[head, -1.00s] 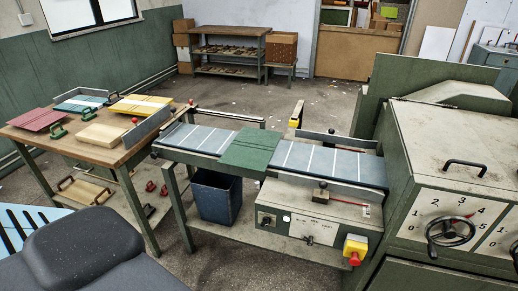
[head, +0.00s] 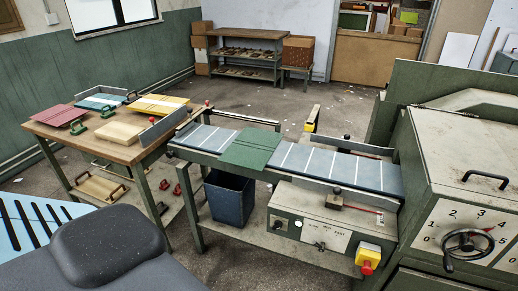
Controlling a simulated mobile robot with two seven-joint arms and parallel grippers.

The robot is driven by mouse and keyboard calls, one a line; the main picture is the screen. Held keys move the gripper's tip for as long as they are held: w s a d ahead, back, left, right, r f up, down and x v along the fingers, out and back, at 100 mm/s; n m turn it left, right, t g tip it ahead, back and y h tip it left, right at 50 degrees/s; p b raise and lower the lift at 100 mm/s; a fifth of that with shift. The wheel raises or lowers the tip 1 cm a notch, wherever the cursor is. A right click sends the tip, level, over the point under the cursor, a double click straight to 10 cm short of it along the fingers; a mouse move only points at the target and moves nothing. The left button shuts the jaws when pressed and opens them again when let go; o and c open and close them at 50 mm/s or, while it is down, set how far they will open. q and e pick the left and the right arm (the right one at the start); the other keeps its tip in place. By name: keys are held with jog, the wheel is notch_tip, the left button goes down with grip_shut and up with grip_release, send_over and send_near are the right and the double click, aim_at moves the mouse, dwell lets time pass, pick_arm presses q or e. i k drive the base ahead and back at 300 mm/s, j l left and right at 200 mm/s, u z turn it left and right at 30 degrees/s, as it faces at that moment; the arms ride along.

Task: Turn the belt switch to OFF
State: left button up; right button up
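The belt (head: 362,172), blue-grey with white stripes, runs across the middle. A green board (head: 250,149) lies flat on it. Below its right half is a grey-green control box (head: 348,222). Its front has a black rotary knob (head: 279,224) at the left, a small pale button (head: 298,223) and a white label plate (head: 326,236) with a small dark part. The lettering is too small to read, so I cannot tell the switch's name or setting. Neither of my grippers is in view.
A red button on a yellow box (head: 369,255) sits at the control box's right end. A large machine with a handwheel (head: 468,244) stands at right. A blue bin (head: 230,197) is under the belt. A wooden table (head: 95,143) with boards stands left. Floor behind is open.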

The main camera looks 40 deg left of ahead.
aim_at(277, 224)
jog(key=u, duration=0.95)
